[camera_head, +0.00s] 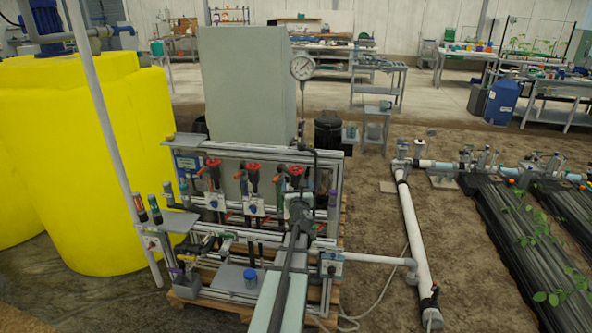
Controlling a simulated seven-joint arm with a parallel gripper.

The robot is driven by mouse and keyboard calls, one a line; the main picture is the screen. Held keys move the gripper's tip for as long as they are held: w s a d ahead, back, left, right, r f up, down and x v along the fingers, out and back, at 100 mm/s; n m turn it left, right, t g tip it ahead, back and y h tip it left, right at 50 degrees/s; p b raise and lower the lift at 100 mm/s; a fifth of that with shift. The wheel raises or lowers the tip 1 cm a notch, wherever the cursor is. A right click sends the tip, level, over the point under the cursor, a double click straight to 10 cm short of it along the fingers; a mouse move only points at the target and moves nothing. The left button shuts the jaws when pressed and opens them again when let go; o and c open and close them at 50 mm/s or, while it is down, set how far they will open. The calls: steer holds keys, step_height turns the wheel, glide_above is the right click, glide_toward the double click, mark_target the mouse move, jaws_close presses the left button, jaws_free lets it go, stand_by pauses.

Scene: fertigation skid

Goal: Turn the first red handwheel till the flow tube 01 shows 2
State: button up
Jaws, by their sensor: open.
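Three red handwheels stand in a row on the skid frame: a left one (213,163), a middle one (253,167) and a right one (296,171). Dark valve bodies hang below them, with white blocks lower down. No label shows which handwheel is the first. Flow tube 01 cannot be picked out, and no flow reading is legible. My gripper (299,203) is at the far end of my arm, in front of and just below the right handwheel. It is open; its fingertips are small and partly hidden, and I cannot tell whether they touch anything.
A large yellow tank (85,155) is at left. White pipes (415,240) run over soil at right. A small shelf with upright bottles (147,209) juts out at the frame's left.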

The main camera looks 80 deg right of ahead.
mark_target(296, 167)
steer(key=shift+m, duration=0.3)
steer(key=x, duration=1.3)
steer(key=shift+d+f, duration=0.1)
steer(key=shift+d, duration=0.3)
steer(key=shift+c, duration=0.2)
steer(key=c, duration=1)
